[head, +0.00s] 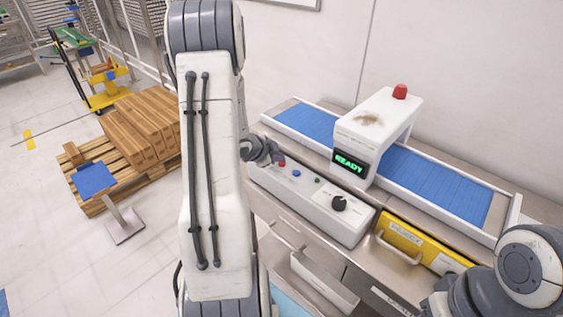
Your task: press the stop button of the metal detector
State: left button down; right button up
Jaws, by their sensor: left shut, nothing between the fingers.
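The metal detector (388,118) is a white arch over a blue conveyor belt (440,182), with a green "READY" display (349,163) and a red lamp (400,91) on top. In front of it a white control panel (318,212) carries a red button (282,164), a blue button (296,173), a green button (317,181) and a black knob (339,203). My left gripper (277,157) is shut and empty, at the panel's left end close to the red button. Whether it touches the button cannot be told. My right gripper is out of view; part of my right arm shows at lower right.
A yellow drawer (405,237) with a handle is right of the panel. A wooden pallet (98,203) with stacked brown boxes (145,125) stands on the floor at left. A yellow and green cart (90,75) is behind it. My left arm hides the middle left.

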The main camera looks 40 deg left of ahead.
pick_arm(q)
jog(key=shift+r+p, duration=0.35)
jog(key=shift+r, duration=0.2)
notch_tip(320, 180, up, 5)
jog(key=p, duration=0.5)
dwell(0.7)
